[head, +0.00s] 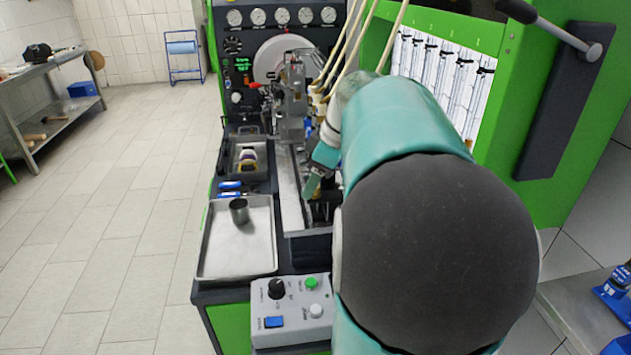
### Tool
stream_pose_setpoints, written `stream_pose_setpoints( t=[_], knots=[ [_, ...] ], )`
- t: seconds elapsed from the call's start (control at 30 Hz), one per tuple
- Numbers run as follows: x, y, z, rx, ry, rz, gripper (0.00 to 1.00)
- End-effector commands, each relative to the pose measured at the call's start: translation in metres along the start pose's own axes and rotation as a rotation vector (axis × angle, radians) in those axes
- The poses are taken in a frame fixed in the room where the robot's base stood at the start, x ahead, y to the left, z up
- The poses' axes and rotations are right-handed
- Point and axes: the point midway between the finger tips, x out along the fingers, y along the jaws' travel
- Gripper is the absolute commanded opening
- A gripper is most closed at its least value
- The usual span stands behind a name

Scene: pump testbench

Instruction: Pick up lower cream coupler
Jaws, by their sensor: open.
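Several cream hoses (340,50) run down to the pump assembly (291,95) on the green testbench. Small cream couplers (318,90) show at their lower ends, close together. I cannot tell which one is the lower coupler; part of this area is hidden behind my arm. My gripper (314,183) reaches in from the right, below and in front of the hose ends. It is open, and I see nothing held in it. Its fingertips are small and partly hidden among the bench parts.
A metal tray (236,260) with a dark cup (239,211) lies at the bench's left front. A grey control box (291,308) with buttons stands at the front. Gauges (283,16) line the back panel. A green cabinet frame (560,195) stands close on the right.

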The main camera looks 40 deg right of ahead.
Motion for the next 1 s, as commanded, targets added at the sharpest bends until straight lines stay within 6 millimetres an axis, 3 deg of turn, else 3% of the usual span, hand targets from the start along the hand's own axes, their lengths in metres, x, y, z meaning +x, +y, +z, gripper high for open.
stream_pose_setpoints(
  t=[0.13, 0.17, 0.4, 0.77, 1.0],
  knots=[
    [0.000, 0.000, 0.000, 0.000, 0.000, 0.000, 0.48],
    [0.000, 0.000, 0.000, 0.000, 0.000, 0.000, 0.44],
    [0.000, 0.000, 0.000, 0.000, 0.000, 0.000, 0.00],
    [-0.004, 0.000, -0.002, -0.001, 0.001, 0.001, 0.00],
    [-0.031, 0.000, -0.014, -0.004, 0.002, 0.004, 0.00]
  ],
)
